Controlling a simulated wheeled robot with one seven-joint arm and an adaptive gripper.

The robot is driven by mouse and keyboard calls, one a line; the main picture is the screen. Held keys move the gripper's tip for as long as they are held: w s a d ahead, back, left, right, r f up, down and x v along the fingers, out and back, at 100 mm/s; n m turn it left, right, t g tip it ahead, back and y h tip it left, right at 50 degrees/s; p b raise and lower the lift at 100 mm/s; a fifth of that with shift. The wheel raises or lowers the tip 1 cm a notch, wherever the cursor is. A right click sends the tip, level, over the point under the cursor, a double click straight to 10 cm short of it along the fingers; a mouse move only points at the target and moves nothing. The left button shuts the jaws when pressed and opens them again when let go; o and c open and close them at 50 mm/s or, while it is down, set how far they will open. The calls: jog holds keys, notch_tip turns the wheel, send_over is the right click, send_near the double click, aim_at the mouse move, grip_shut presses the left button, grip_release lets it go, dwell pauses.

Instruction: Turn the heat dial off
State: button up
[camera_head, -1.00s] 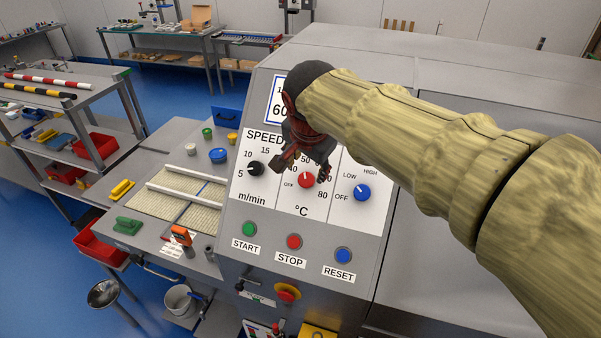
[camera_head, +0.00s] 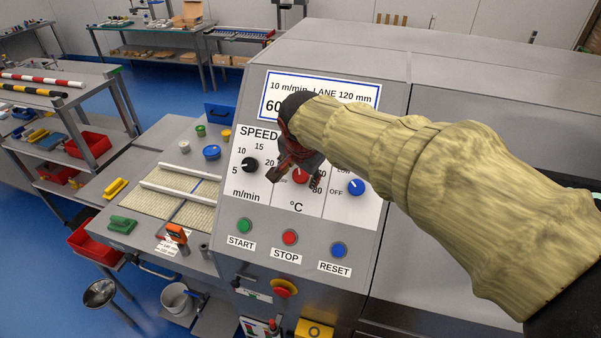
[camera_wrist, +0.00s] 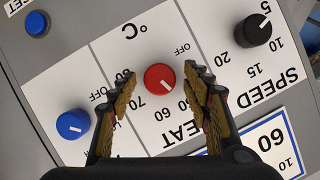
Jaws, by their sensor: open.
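The heat dial is a red round knob (camera_wrist: 160,78) with a white pointer mark, on the white °C scale of the machine's panel. In the wrist view, which shows the panel upside down, the mark points to the lower right, among the temperature numbers and away from OFF. My gripper (camera_wrist: 163,84) is open, with one finger on each side of the red knob and gaps showing between. In the head view the red knob (camera_head: 300,176) is partly hidden by my gripper (camera_head: 295,181). Contact with the panel cannot be told.
The black speed knob (camera_head: 249,165) and the blue LOW/HIGH knob (camera_head: 356,187) flank the heat dial. Below are the green start (camera_head: 245,226), red stop (camera_head: 290,237) and blue reset (camera_head: 338,250) buttons. A red-and-yellow knob (camera_head: 284,288) sits lower.

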jog(key=shift+c, duration=1.2)
jog(key=c, duration=0.9)
jog(key=shift+n, duration=0.3)
jog(key=n+p, duration=0.1)
jog(key=n+h, duration=0.1)
jog(key=shift+a+r+n+g+p, duration=0.15)
jog(key=shift+n+g+p, duration=0.15)
jog(key=shift+g+p, duration=0.1)
jog(key=n+h, duration=0.1)
jog(key=n, duration=0.1)
jog(key=n+h+p, duration=0.1)
jog(key=n, duration=0.1)
jog(key=shift+w+a+n+g, duration=0.1)
jog(key=shift+a+n+g, duration=0.05)
jog(key=shift+n+g, duration=0.15)
jog(key=n+h, duration=0.1)
jog(key=n, duration=0.1)
jog(key=n+h+p, duration=0.1)
jog(key=n, duration=0.1)
jog(key=shift+a+f+n, duration=0.2)
jog(key=shift+n, duration=0.1)
jog(key=shift+n+t+h, duration=0.4)
jog(key=shift+n+h, duration=0.4)
jog(key=shift+n, duration=0.6)
